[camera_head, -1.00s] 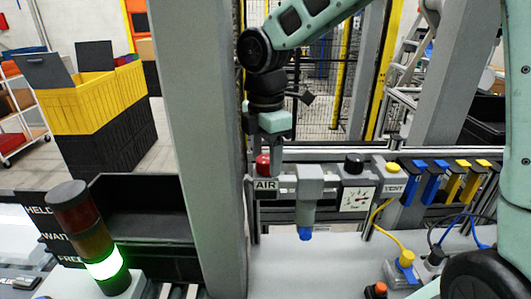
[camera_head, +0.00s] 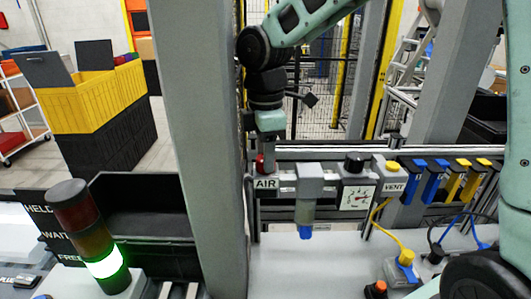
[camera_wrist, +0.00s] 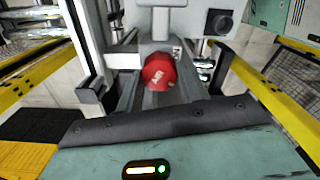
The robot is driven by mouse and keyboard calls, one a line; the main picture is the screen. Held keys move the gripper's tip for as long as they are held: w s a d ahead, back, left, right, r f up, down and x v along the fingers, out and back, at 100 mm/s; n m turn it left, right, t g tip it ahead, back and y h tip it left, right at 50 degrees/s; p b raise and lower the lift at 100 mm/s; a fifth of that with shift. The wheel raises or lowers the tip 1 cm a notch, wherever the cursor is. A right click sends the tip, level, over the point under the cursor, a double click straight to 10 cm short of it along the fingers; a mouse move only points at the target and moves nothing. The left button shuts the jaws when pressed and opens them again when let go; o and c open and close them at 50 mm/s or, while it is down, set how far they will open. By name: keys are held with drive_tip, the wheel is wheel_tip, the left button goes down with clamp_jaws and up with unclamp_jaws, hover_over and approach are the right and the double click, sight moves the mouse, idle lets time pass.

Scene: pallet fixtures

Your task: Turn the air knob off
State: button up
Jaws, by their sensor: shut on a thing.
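The red air knob (camera_head: 260,162) sits on top of the grey block beside the AIR label (camera_head: 265,184). My gripper (camera_head: 268,160) points straight down over it, with its fingers at the knob's sides, and is shut on it. A finger hides part of the knob in the head view. In the wrist view the red knob (camera_wrist: 158,72) shows below the hand, with white lettering on its face that looks tilted. The grey air unit (camera_head: 309,185) with a blue-tipped bowl hangs just right of the AIR label.
A pressure gauge (camera_head: 356,197) under a black knob (camera_head: 354,162) and a yellow VENT button (camera_head: 392,165) are to the right. Blue and yellow fittings (camera_head: 436,182) line the rail further right. A grey post (camera_head: 205,150) stands close on the left. A stack light (camera_head: 92,238) glows green.

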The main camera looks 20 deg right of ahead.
drive_tip(key=shift+m, duration=1.6)
drive_tip(key=o, duration=1)
drive_tip(key=shift+r, duration=0.1)
wheel_tip(320, 180, up, 17)
drive_tip(key=b, duration=0.3)
drive_tip(key=shift+r, duration=0.15)
